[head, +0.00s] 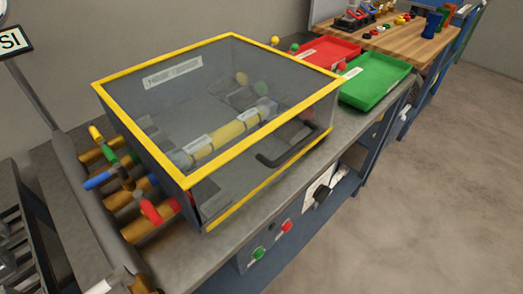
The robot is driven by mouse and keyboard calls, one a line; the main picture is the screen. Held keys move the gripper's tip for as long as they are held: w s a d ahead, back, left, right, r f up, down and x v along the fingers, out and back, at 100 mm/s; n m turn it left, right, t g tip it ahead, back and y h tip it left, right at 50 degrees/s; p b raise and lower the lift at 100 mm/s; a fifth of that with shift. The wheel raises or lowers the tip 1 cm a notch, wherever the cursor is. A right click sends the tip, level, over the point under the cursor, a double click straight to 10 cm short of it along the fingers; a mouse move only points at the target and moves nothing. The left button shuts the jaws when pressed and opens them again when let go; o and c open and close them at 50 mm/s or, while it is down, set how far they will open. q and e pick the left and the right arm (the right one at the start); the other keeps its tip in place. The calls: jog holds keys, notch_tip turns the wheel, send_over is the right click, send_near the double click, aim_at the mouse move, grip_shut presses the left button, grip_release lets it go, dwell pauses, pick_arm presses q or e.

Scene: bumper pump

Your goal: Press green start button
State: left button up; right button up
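The green start button (258,253) is a small round button on the dark front panel of the workbench, low in the middle of the head view. A red button (286,226) sits to the right of it on the same panel. Small labels are next to both buttons, too small to read. Nothing covers the green button. Neither my left nor my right gripper shows in this view.
A clear box with yellow edges and a black handle (288,147) stands on the grey bench above the buttons. Pipes with coloured valve handles (150,211) stick out at its left. Red (325,50) and green (374,80) trays lie behind. Floor (430,190) at right is clear.

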pick_arm(q)
jog(key=shift+a, duration=0.1)
grip_shut()
dwell(0.8)
